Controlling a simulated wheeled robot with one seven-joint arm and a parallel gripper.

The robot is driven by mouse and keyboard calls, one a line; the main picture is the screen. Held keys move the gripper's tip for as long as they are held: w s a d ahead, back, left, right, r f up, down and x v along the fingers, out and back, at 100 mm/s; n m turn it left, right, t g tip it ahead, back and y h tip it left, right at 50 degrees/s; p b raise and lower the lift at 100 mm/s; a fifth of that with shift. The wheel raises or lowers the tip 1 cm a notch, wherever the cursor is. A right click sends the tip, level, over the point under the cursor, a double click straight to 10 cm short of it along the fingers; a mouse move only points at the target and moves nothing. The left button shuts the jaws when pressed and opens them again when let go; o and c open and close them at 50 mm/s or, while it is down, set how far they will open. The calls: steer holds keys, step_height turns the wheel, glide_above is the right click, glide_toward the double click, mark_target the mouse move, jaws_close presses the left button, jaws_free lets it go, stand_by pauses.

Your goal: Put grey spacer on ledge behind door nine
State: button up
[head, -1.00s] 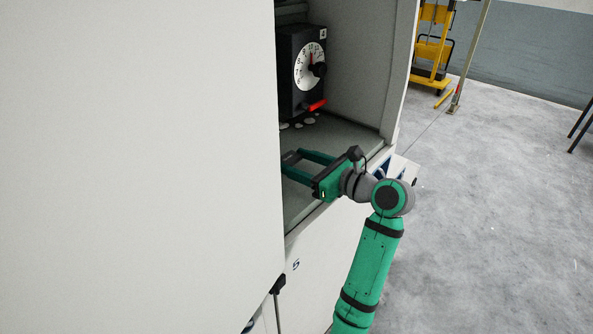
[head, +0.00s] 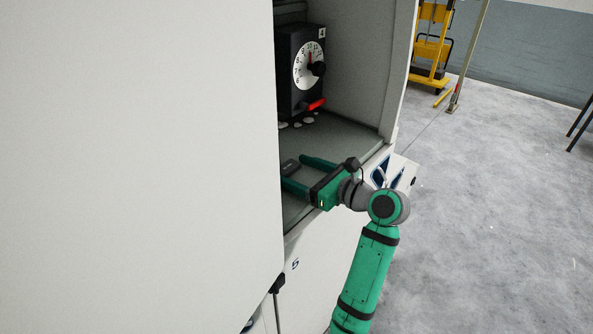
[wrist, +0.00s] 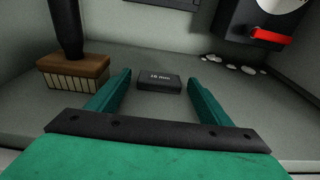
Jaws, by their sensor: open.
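The grey spacer is a small dark block (wrist: 158,82) with a printed marking that looks like "18 mm". My gripper (wrist: 159,86) is open, low over that floor, with one green finger on each side of the spacer. The spacer sits around the level of the fingertips, with gaps on both sides in the wrist view. In the head view my gripper (head: 294,172) reaches in from the right. No number nine is readable.
A brush (wrist: 73,72) stands left of my gripper. A black dial box (head: 302,70) with a red lever (head: 317,104) is at the back, with pale pieces (head: 303,123) below it. A white panel (head: 137,160) hides the left side. A lower front bears a 5 (head: 295,265).

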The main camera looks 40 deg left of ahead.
steer(key=d+r, duration=0.2)
steer(key=d, duration=1)
steer(key=shift+s, duration=0.45)
steer(key=shift+a, duration=0.1)
